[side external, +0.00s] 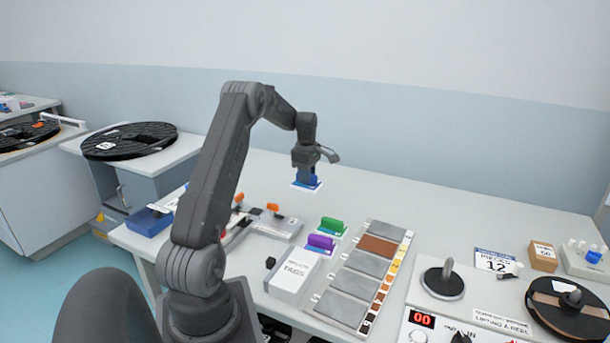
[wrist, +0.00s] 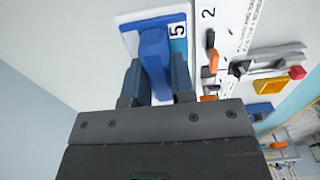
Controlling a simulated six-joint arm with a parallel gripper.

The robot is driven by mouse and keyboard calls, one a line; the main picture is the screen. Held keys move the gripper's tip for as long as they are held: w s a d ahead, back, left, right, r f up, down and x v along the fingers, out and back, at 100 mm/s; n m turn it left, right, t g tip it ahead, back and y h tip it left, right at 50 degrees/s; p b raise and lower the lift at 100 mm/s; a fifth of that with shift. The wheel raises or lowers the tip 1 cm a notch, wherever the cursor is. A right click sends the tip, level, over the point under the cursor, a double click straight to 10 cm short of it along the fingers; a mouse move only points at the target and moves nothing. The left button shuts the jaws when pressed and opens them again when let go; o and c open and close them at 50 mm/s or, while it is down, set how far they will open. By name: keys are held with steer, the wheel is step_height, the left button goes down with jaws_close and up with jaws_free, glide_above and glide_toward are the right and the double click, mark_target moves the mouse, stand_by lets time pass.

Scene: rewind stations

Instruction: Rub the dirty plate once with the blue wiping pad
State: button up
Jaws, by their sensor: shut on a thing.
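My gripper (side external: 308,172) is shut on the handle of the blue wiping pad (side external: 308,182), towards the back of the bench. In the wrist view, the two dark fingers of my gripper (wrist: 156,82) close on either side of the blue handle (wrist: 154,50). A white and blue base with a "5" label shows around the handle. I cannot tell whether the pad touches the bench or hangs above it. The dirty plate (side external: 378,246) is brown and lies in a row of grey plates, to the right of and nearer than my gripper.
A green pad (side external: 332,226) and a purple pad (side external: 321,243) stand left of the plate row. A white tags box (side external: 295,274) is in front of them. A knobbed disc (side external: 443,282) and a black reel (side external: 569,306) stand at right. The bench behind the plates is clear.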

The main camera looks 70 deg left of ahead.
steer(key=w+d+f, duration=0.1)
steer(key=w+d, duration=0.5)
steer(key=d, duration=0.5)
steer(key=w+d+f, duration=0.1)
steer(key=w+d, duration=0.5)
steer(key=d, duration=0.5)
steer(key=shift+s+a+f, duration=0.1)
steer(key=shift+a+f, duration=0.05)
steer(key=shift+f, duration=1.4)
steer(key=shift+s+a+f, duration=0.1)
steer(key=shift+a+f, duration=0.05)
steer(key=shift+f, duration=1.4)
steer(key=shift+w+d+f, duration=0.35)
steer(key=shift+w+f, duration=0.05)
steer(key=shift+f, duration=0.25)
jaws_close()
steer(key=shift+c, duration=0.3)
jaws_free()
steer(key=shift+w+d, duration=0.7)
steer(key=shift+d, duration=0.15)
steer(key=shift+w+d, duration=0.65)
steer(key=shift+d, duration=0.2)
steer(key=shift+s+a, duration=1.75)
steer(key=shift+a, duration=0.3)
steer(key=w+d, duration=0.3)
steer(key=shift+w+d, duration=0.1)
steer(key=shift+d, duration=0.25)
steer(key=shift+w+d+r, duration=0.15)
steer(key=shift+d, duration=0.05)
step_height(320, 180, up, 8)
